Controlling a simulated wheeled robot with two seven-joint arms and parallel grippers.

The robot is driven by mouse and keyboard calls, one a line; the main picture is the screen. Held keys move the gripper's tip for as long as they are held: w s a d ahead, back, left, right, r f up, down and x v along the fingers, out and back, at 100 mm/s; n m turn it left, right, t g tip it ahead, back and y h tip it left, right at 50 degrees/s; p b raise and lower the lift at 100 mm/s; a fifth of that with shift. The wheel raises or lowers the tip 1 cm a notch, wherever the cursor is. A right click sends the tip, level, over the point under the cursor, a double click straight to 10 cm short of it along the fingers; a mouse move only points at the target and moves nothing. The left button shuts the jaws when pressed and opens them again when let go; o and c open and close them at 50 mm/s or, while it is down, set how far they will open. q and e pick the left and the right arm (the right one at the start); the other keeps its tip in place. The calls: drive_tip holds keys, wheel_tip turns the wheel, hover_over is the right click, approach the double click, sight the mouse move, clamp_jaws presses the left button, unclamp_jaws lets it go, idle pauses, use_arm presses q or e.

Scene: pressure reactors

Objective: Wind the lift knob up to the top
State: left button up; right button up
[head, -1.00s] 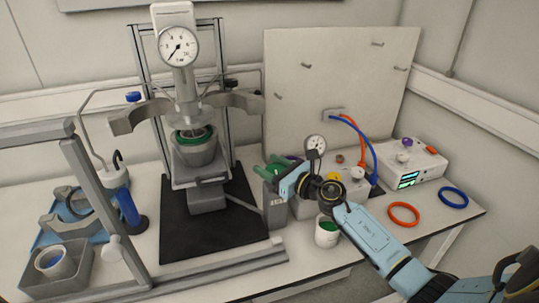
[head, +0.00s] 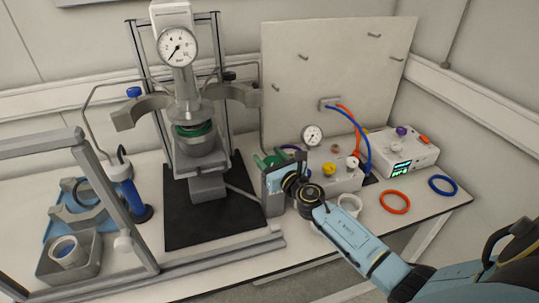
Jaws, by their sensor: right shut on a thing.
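The reactor stand (head: 217,60) is at centre left, with a pressure gauge (head: 177,47) on its head. A grey vessel with a green ring (head: 195,130) sits on the lift carriage (head: 200,164), just under the head, between two open grey clamp halves (head: 142,111). A thin rod (head: 244,195) runs from the carriage's base towards my right gripper (head: 272,180). My right gripper is shut at the rod's right end, apparently on the lift knob, which the gripper hides. My left gripper is out of view.
A grey box (head: 273,205) stands close by my right gripper. Behind it are a gauge box (head: 345,181) with hoses and a controller (head: 405,150). A red ring (head: 394,202) and a blue ring (head: 442,185) lie at right. A grey frame (head: 100,180) stands at left.

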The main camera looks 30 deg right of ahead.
drive_tip(key=shift+d+r+m+g+h+p, duration=0.1)
drive_tip(key=shift+m+g+h+p, duration=0.2)
drive_tip(key=shift+m+h+p, duration=1.35)
drive_tip(key=m+h, duration=0.1)
drive_tip(key=h, duration=0.2)
drive_tip(key=shift+d+g, duration=0.15)
drive_tip(key=shift+g, duration=0.25)
drive_tip(key=m+g+h, duration=0.1)
drive_tip(key=h, duration=0.1)
drive_tip(key=m+g+h+b, duration=0.1)
drive_tip(key=m+h, duration=0.1)
drive_tip(key=shift+s+d+f, duration=0.15)
drive_tip(key=shift+d+f, duration=0.05)
drive_tip(key=shift+s+d+m+g+h+b, duration=0.15)
drive_tip(key=shift+m+g+h+b, duration=0.6)
drive_tip(key=shift+m+g+h, duration=0.4)
drive_tip(key=shift+s+d+m+g+h+b, duration=0.1)
drive_tip(key=shift+m+g+h+b, duration=0.75)
drive_tip(key=shift+g+h, duration=0.4)
drive_tip(key=shift+r+g, duration=0.1)
drive_tip(key=shift+g, duration=0.2)
drive_tip(key=o, duration=1)
